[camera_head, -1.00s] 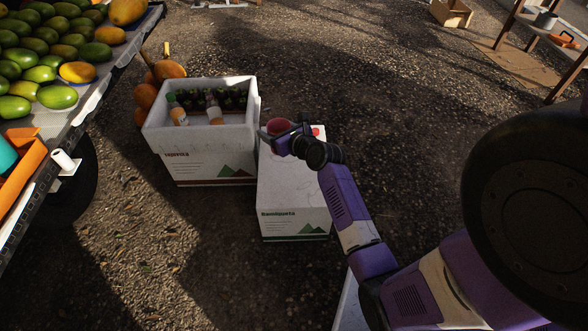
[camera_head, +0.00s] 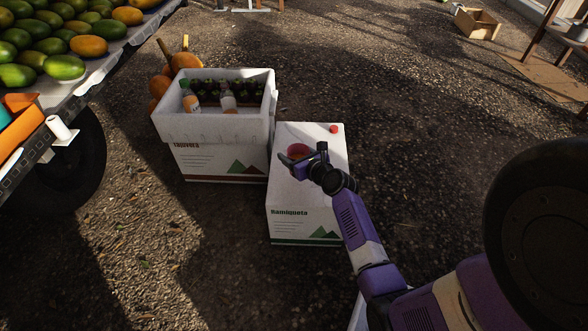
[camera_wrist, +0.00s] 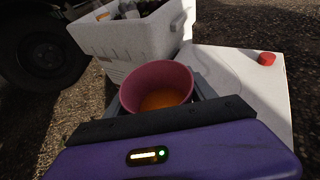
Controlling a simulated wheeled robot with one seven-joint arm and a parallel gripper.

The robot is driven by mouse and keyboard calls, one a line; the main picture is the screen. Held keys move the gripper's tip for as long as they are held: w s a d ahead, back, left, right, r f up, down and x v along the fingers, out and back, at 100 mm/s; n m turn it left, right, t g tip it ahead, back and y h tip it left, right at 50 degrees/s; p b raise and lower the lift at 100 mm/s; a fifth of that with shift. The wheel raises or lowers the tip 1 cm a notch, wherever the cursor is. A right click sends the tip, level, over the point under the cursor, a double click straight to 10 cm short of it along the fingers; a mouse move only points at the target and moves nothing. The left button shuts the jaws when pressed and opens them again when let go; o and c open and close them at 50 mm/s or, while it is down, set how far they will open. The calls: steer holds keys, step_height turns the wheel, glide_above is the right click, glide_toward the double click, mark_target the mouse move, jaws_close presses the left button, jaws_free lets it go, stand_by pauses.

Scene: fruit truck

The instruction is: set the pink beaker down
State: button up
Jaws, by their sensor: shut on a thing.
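The pink beaker (camera_head: 297,152) is at the end of my arm, over the left part of the white box's top (camera_head: 330,200). In the wrist view the beaker (camera_wrist: 157,80) is upright and holds something orange. My gripper (camera_head: 303,165) is shut on the beaker; the fingers (camera_wrist: 160,105) show on both sides of it. The beaker's base is hidden, so I cannot tell whether it touches the box top.
A red cap (camera_head: 334,129) lies on the box top's far right. An open white foam crate (camera_head: 215,128) with bottles stands left of the box. A fruit stall (camera_head: 90,75) with a wheel is at the upper left.

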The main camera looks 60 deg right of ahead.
steer(key=shift+f+b, duration=1.65)
steer(key=shift+f, duration=0.7)
steer(key=shift+r, duration=0.1)
steer(key=o, duration=1.6)
